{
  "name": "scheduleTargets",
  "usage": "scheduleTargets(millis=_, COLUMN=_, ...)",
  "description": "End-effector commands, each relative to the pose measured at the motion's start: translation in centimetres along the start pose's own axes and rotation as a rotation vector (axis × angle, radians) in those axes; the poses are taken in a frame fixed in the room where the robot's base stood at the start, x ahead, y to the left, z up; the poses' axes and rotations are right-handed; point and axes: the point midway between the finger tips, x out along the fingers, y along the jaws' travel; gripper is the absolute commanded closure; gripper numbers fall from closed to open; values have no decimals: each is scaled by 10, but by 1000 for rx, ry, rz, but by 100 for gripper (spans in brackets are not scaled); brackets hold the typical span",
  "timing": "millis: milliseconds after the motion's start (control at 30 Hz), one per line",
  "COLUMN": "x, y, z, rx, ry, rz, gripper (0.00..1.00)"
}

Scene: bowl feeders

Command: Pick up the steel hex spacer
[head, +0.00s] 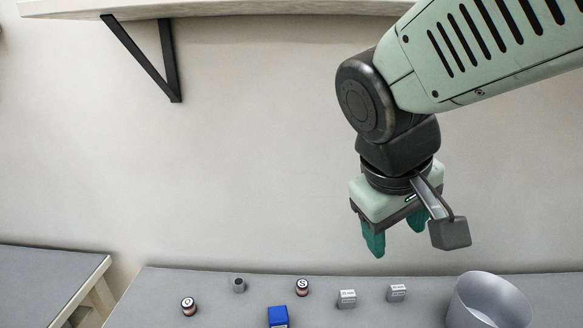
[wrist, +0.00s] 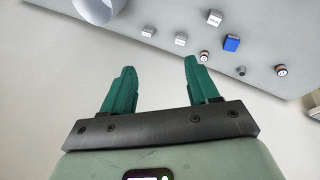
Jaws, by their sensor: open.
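The steel hex spacer appears to be the small grey piece with a dark hole in its top (head: 239,285), standing on the grey table at the left. It also shows as a small grey piece in the wrist view (wrist: 241,71), near the table edge. Its hex sides are too small to make out. My gripper (head: 396,238) is open and empty, with green fingers, high above the table's back edge and well to the right of the spacer. In the wrist view my gripper's fingers (wrist: 160,66) are spread apart with nothing between them.
A blue block (head: 278,317) is in front. White-grey boxes (head: 347,299) (head: 397,293) and a grey bowl (head: 490,301) stand further right. A shelf (head: 220,8) hangs above.

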Motion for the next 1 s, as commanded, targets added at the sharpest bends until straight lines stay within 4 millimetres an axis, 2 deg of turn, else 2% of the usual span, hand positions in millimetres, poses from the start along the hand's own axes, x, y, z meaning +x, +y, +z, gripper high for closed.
scheduleTargets(millis=33, x=15, y=-3, z=-15, rx=-100, ry=-43, rz=39, gripper=40)
scheduleTargets(millis=167, x=48, y=-11, z=-52, rx=-343, ry=-115, rz=163, gripper=40)
scheduleTargets(millis=267, x=74, y=-24, z=-83, rx=-541, ry=-154, rz=266, gripper=40)
scheduleTargets(millis=467, x=127, y=-73, z=-143, rx=-963, ry=-192, rz=487, gripper=40)
scheduleTargets(millis=600, x=165, y=-126, z=-178, rx=-1277, ry=-187, rz=650, gripper=40)
scheduleTargets(millis=733, x=202, y=-187, z=-201, rx=-1579, ry=-161, rz=806, gripper=40)
scheduleTargets(millis=900, x=250, y=-268, z=-208, rx=-1950, ry=-104, rz=991, gripper=40)
scheduleTargets(millis=1000, x=272, y=-304, z=-205, rx=-2115, ry=-73, rz=1069, gripper=40)
